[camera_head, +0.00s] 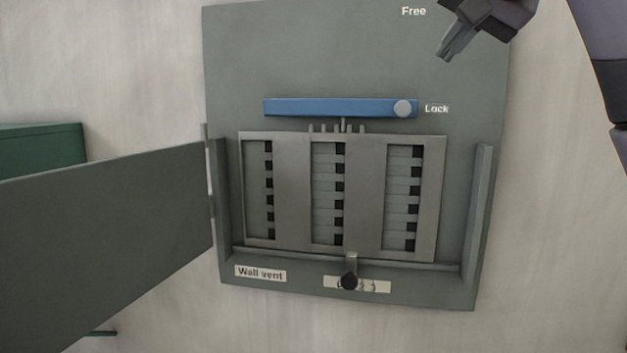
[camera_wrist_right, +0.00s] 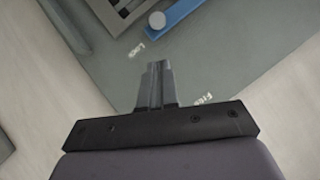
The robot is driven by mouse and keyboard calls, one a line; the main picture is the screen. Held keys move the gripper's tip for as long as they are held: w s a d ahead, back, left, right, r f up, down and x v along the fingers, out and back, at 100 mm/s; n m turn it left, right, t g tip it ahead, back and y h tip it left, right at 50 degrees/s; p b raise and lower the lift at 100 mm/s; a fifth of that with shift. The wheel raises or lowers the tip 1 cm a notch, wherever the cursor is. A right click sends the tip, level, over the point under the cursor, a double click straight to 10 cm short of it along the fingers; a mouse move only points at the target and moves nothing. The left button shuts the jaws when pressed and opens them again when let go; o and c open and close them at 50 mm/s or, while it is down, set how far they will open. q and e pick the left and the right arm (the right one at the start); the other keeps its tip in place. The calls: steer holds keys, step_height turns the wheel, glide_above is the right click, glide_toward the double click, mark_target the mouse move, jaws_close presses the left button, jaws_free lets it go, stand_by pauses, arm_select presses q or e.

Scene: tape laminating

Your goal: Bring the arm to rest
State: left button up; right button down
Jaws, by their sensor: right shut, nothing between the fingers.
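My right gripper (camera_head: 446,50) is at the upper right in the head view, beside the "Free" label (camera_head: 413,11) and up and right of the blue lever. Its fingers are together and empty. In the right wrist view the shut fingers (camera_wrist_right: 155,70) point at the grey panel, between the "Lock" and "Free" labels, apart from the lever. The blue lever (camera_head: 330,107) lies level, with its round pivot (camera_head: 403,108) at the right end, next to the "Lock" label (camera_head: 436,109). My left gripper is not in view.
The grey wall panel (camera_head: 300,50) carries a slotted vent plate (camera_head: 290,190) below the lever. A hinged grey door (camera_head: 100,240) stands open at the left. A green box (camera_head: 45,150) is at the far left.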

steer(key=w+a+f+n+y, duration=0.15)
steer(key=w+f, duration=0.35)
steer(key=f, duration=0.6)
steer(key=w+a+f+n, duration=0.2)
steer(key=w+f, duration=0.3)
steer(key=f, duration=0.6)
step_height(320, 180, down, 23)
steer(key=s+a+n+g+y+p, duration=0.1)
steer(key=s+a+n+p, duration=0.1)
steer(key=s+d+f+n, duration=0.1)
steer(key=s+f+n, duration=0.1)
steer(key=s+f, duration=2.05)
steer(key=s+d+f+h+p, duration=0.1)
steer(key=s+d+f, duration=0.1)
steer(key=s, duration=0.9)
steer(key=shift+s+d+f+n, duration=0.15)
steer(key=shift+s+f+n, duration=0.25)
steer(key=shift+f, duration=0.3)
steer(key=shift+w, duration=0.1)
